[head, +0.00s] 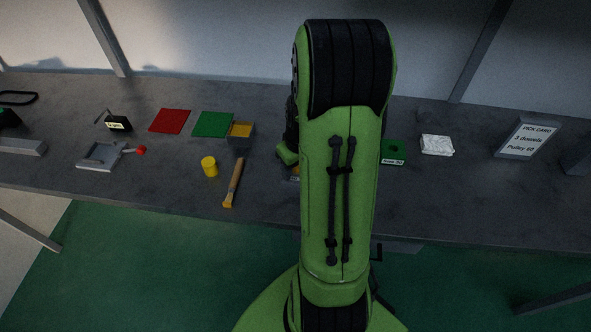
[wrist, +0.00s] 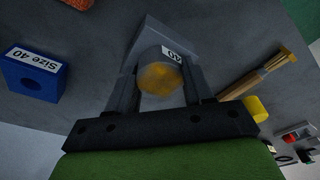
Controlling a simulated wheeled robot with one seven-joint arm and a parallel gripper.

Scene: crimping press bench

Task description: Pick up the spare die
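A grey block with a round orange-yellow face and a small white label reading 40 (wrist: 173,52) shows between the fingers of my gripper (wrist: 162,72) in the wrist view; I take it to be the spare die. One dark finger stands on each side of it, close to its sides. I cannot tell whether they touch it. A grey surface or stand lies right behind it. In the head view my green arm hides the gripper and most of this spot. A blue block with a hole, labelled Size 40 (wrist: 32,80), stands apart at the left of the wrist view.
A yellow cylinder (head: 209,167) and a wooden-handled tool (head: 234,183) lie left of my arm on the grey bench (head: 450,205). A green block with a hole (head: 393,150), a white block (head: 437,145) and a pick card (head: 527,139) stand to the right. The front right bench is clear.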

